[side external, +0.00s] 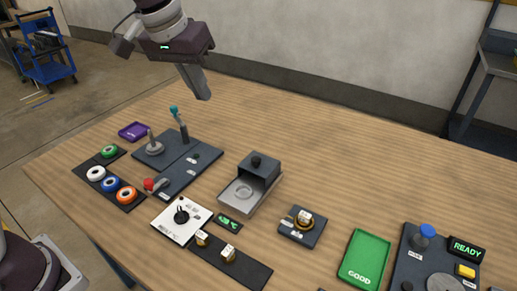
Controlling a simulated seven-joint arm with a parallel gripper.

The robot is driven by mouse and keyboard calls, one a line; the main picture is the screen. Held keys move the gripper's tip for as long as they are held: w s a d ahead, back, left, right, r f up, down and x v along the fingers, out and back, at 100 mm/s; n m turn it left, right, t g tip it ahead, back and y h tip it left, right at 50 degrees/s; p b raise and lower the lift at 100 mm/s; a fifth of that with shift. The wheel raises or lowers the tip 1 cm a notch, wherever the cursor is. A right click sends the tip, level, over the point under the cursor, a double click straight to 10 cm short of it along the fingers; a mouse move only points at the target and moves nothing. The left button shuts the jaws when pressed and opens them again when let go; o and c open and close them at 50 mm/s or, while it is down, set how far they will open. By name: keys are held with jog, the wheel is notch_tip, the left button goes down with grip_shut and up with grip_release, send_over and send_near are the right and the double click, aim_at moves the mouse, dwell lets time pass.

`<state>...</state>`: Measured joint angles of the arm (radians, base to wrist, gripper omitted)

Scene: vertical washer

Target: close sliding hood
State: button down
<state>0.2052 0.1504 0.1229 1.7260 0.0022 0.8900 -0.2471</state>
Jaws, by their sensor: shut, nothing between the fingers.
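The sliding hood (258,164) is a dark grey box cover with a black knob on top. It sits over the back part of a light grey tray-like base (238,201). The front part of the base is uncovered, and a round ring shape shows in it. My gripper (203,96) is shut and empty. It is high at the upper left, above the back of the table, well away from the hood and touching nothing.
A ring fixture (303,223) and green tray (366,257) are to the right. The table behind the hood is clear.

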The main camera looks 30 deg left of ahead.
jog(key=w+d+f+y, duration=0.1)
jog(key=w+d+f, duration=0.4)
jog(key=w+f, duration=0.7)
send_over(262, 156)
jog(key=w, duration=0.1)
jog(key=shift+g, duration=0.3)
notch_tip(262, 156, down, 8)
jog(key=shift+a+r, duration=0.1)
jog(key=shift+a, duration=0.05)
jog(key=s, duration=0.2)
jog(key=shift+s+d+f, duration=0.3)
jog(key=shift+s+f, duration=0.05)
jog(key=shift+s, duration=0.45)
